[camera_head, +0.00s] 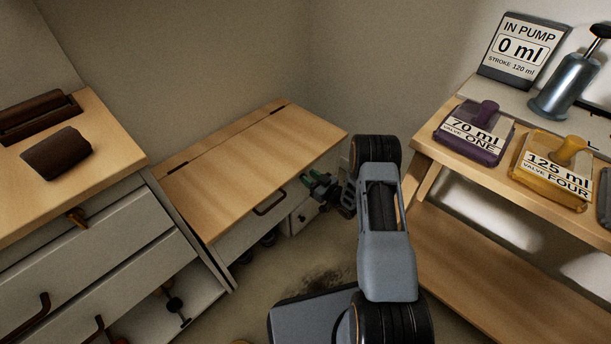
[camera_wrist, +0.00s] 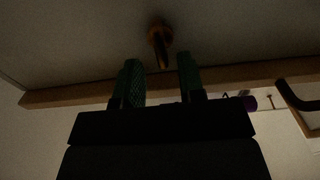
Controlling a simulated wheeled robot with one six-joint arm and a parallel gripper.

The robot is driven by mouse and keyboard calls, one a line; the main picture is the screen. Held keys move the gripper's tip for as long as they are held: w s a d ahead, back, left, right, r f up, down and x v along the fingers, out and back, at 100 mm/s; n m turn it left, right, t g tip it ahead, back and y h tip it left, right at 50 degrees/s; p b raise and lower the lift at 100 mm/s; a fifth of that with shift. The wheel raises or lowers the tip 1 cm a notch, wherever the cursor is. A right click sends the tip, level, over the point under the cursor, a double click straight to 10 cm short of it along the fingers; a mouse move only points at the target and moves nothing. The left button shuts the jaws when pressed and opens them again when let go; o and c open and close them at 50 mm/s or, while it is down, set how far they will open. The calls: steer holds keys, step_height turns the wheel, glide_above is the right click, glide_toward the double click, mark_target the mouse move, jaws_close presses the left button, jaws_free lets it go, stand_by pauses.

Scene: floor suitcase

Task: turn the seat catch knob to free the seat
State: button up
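The wooden bench seat (camera_head: 255,150) lies flat and closed on its pale box, with a dark curved handle at its front edge (camera_head: 270,203). A brass-coloured knob (camera_wrist: 158,45) shows in the wrist view, on a dim pale surface beside a wooden edge (camera_wrist: 230,78); it looks like the seat catch knob. My gripper (camera_head: 320,187) is by the right front of the bench in the head view. In the wrist view my gripper (camera_wrist: 161,76) has its two green fingers apart, with nothing between them. The knob is just beyond the fingertips, roughly centred. I cannot tell the remaining distance.
A drawer cabinet (camera_head: 85,245) stands left, with a dark brown block (camera_head: 57,152) on top. At right a wooden bench (camera_head: 480,165) bears a purple valve block (camera_head: 474,133), a yellow one (camera_head: 552,170) and a pump (camera_head: 566,90). Floor is open before the seat.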

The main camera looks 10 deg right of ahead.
mark_target(299, 179)
steer(key=shift+w+a, duration=0.2)
steer(key=shift+a, duration=0.05)
jaws_close()
steer(key=shift+a+n, duration=0.1)
steer(key=shift+n, duration=0.2)
steer(key=n+b, duration=0.2)
steer(key=n, duration=0.2)
steer(key=a+f+n+b, duration=0.1)
steer(key=n+b, duration=0.1)
steer(key=n, duration=0.3)
steer(key=s+n+b, duration=0.1)
steer(key=n+b, duration=0.1)
steer(key=n, duration=0.2)
steer(key=shift+a+f+n, duration=0.15)
steer(key=shift+f+n, duration=0.05)
steer(key=shift+n, duration=0.1)
steer(key=shift+s+f+n, duration=0.1)
steer(key=shift+f+n, duration=0.05)
steer(key=shift+n, duration=0.75)
steer(key=shift+f+n, duration=0.15)
steer(key=shift+n, duration=0.75)
